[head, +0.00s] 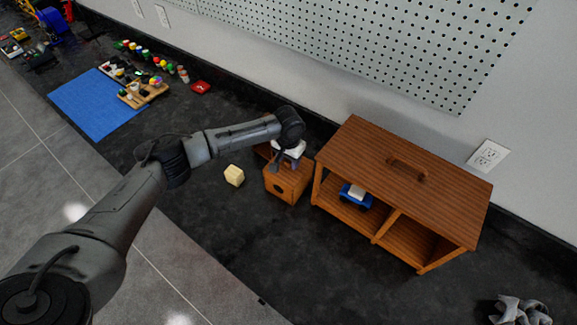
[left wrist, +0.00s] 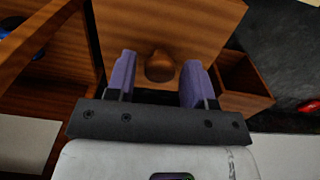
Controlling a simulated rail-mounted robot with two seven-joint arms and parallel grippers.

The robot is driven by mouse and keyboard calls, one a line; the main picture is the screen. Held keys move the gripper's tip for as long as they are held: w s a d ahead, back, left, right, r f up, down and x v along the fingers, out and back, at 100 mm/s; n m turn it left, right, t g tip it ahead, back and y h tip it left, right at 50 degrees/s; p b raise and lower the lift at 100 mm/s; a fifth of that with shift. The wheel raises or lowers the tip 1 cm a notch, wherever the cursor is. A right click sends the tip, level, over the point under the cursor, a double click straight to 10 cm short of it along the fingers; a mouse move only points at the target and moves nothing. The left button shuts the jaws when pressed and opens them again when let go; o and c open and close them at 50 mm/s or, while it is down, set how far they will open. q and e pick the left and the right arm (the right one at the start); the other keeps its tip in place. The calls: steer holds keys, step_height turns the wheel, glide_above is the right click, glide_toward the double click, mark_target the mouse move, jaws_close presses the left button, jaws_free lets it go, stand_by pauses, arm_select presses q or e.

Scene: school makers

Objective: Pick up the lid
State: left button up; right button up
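A small wooden box (head: 292,184) stands left of a larger wooden shelf unit. A wooden panel with a dark round spot, which looks like the lid (left wrist: 190,20), fills the upper middle of the left wrist view. The spot, a knob or hole (left wrist: 160,66), appears between my left fingers. My left gripper (left wrist: 160,62) is open, its purple fingers on either side of the spot, with gaps visible. In the head view my left gripper (head: 285,160) is over the back of the small box and hides part of it. Contact with the panel cannot be told.
The shelf unit (head: 350,140) has a top handle (head: 407,167) and holds a blue toy (head: 354,196). A pale yellow block (head: 234,175) lies left of the box. A blue mat (head: 85,110) is farther left. A grey shape (head: 520,312) at bottom right is unclear.

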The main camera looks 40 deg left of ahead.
arm_select(q)
steer(key=c, duration=0.7)
steer(key=shift+r, duration=0.1)
steer(key=shift+c, duration=0.2)
